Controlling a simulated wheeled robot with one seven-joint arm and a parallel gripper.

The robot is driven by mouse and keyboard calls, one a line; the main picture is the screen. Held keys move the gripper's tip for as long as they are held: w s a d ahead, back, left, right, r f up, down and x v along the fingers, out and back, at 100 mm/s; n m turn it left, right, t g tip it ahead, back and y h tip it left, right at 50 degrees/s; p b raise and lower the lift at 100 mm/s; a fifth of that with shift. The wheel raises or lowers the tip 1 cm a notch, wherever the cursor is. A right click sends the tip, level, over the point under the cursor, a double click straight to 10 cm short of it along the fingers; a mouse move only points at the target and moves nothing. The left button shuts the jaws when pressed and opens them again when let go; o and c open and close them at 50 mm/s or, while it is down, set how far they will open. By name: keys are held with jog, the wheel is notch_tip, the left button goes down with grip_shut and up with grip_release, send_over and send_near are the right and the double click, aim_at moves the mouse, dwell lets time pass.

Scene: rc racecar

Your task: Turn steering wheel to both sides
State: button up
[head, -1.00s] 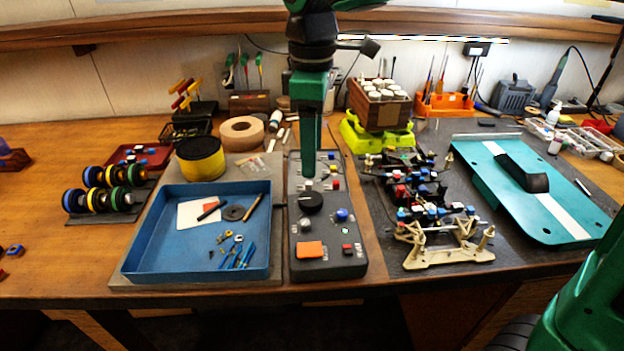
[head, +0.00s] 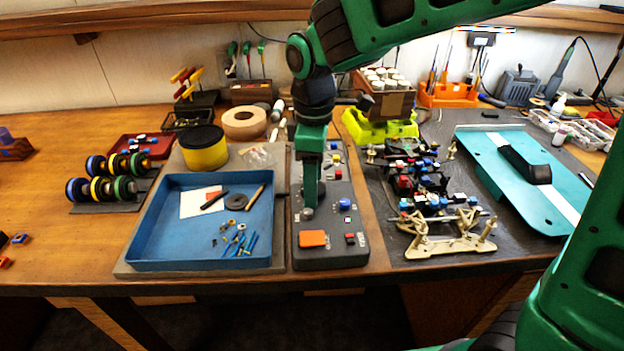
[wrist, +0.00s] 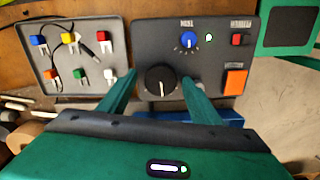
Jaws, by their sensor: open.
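The dark control box (head: 328,256) stands on the workbench right of the blue tray. Its round black knob (wrist: 160,80), with a white pointer line, shows in the wrist view. No other steering wheel is clear to me. My gripper (head: 308,203) reaches down over the box and hides most of the knob in the head view. In the wrist view its two green fingers (wrist: 158,77) are open, one on each side of the knob, with gaps visible. I cannot tell how far the fingertips are above the panel.
The box also carries a blue knob (head: 344,204), an orange button (head: 313,239) and a red switch (head: 350,238). The blue tray (head: 143,252) with small tools lies close on the left. The car chassis (head: 440,246) and teal body shell (head: 490,160) are on the right.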

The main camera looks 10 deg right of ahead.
jog(key=c, duration=1)
jog(key=shift+c, duration=0.2)
jog(key=shift+m, duration=0.3)
jog(key=m, duration=0.4)
jog(key=shift+m, duration=2.5)
